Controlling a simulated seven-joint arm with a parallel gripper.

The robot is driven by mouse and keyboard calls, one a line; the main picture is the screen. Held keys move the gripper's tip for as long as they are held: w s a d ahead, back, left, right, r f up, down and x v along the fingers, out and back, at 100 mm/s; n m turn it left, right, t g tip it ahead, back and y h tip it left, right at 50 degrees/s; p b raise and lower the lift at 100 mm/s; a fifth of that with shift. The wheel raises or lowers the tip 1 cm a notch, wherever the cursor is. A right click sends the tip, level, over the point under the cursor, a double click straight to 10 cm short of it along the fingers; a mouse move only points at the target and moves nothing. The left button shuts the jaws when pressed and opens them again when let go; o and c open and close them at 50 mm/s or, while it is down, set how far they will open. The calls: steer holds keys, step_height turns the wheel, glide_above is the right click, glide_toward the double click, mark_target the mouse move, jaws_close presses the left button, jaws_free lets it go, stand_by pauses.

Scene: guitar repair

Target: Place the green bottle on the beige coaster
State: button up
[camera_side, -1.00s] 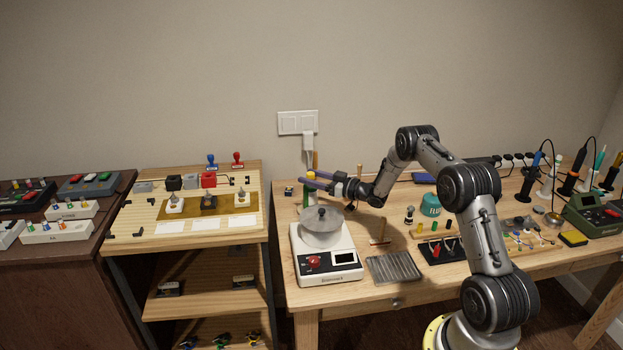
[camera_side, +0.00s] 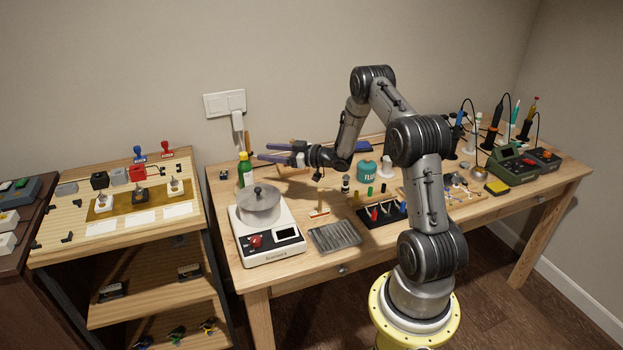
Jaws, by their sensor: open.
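A green bottle (camera_side: 243,172) with a yellow cap stands upright on the workbench, behind the white hot plate with its pot. My gripper (camera_side: 263,152) is just right of the bottle, its two purple fingers pointing left toward the cap's level. The fingers are apart and nothing shows between them. A small gap shows between the fingertips and the bottle. The bottle's base is partly hidden by the pot, and I cannot make out the beige coaster.
The white hot plate (camera_side: 267,241) carries a lidded grey pot (camera_side: 258,206) in front of the bottle. A ribbed metal tray (camera_side: 334,236), a small wooden stand (camera_side: 319,212) and a teal flux jar (camera_side: 367,170) are to the right. A wall socket (camera_side: 225,104) with a plug is behind.

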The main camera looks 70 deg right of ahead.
steer(key=w+a+r+g+h, duration=0.2)
steer(key=w+a+r, duration=0.1)
steer(key=r, duration=0.5)
steer(key=s+a+r+m+g+h, duration=0.2)
steer(key=s+a+r+g+h, duration=0.15)
steer(key=s+a+r, duration=0.6)
steer(key=s+a+g+y, duration=0.2)
steer(key=s+a, duration=0.7)
steer(key=s, duration=0.4)
steer(key=s+a+f+g+y, duration=0.1)
steer(key=s+a+g+y, duration=0.1)
steer(key=s+a, duration=0.8)
steer(key=s+g, duration=0.1)
steer(key=s, duration=0.1)
steer(key=shift+s+a+n+g+y, duration=0.3)
steer(key=shift+s+g+y, duration=0.05)
